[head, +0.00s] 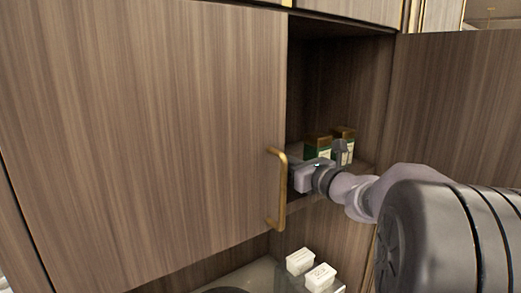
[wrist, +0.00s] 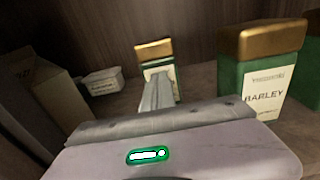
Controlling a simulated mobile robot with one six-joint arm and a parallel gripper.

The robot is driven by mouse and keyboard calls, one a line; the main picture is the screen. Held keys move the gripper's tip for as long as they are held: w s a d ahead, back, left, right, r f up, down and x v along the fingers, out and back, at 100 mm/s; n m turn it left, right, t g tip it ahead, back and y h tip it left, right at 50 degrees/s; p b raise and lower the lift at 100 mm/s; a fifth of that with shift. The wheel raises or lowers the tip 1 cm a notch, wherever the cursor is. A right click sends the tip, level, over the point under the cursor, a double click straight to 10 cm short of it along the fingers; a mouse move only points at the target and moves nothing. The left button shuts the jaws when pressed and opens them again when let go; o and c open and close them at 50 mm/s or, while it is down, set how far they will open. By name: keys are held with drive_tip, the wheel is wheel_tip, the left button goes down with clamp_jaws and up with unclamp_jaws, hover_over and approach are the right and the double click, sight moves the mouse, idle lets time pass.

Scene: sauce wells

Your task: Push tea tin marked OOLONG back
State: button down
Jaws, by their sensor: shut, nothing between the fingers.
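A green tea tin with a gold lid (wrist: 155,48) stands in the middle of the wrist view. My gripper (wrist: 158,80) is shut and empty, and its fingers point at this tin, covering part of its label. The wording on that label cannot be read, so I cannot tell for sure that it is OOLONG. Whether the fingertips touch the tin is unclear. A nearer tin marked BARLEY (wrist: 262,75) stands to the right. In the head view my gripper reaches into the open cupboard, by gold-lidded tins (head: 318,145); the fingertips are hard to make out there.
A white tub (wrist: 102,82) and a brown box-like item (wrist: 45,92) are left of the fingers. Another green tin (wrist: 312,75) is at the right edge. A closed door (head: 150,130) with a brass handle (head: 281,190) is left of the opening. White containers (head: 320,277) stand below.

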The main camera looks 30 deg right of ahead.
drive_tip(key=shift+w+a+p, duration=0.25)
drive_tip(key=shift+w, duration=1.3)
drive_tip(key=shift+w+a+p, duration=0.2)
drive_tip(key=shift+w, duration=1.3)
drive_tip(key=s+b, duration=0.1)
drive_tip(key=s, duration=0.3)
drive_tip(key=s+d+b, duration=0.1)
drive_tip(key=s, duration=0.3)
drive_tip(key=s+b, duration=0.1)
drive_tip(key=s, duration=0.3)
drive_tip(key=shift+s+d, duration=0.1)
drive_tip(key=shift+d, duration=0.25)
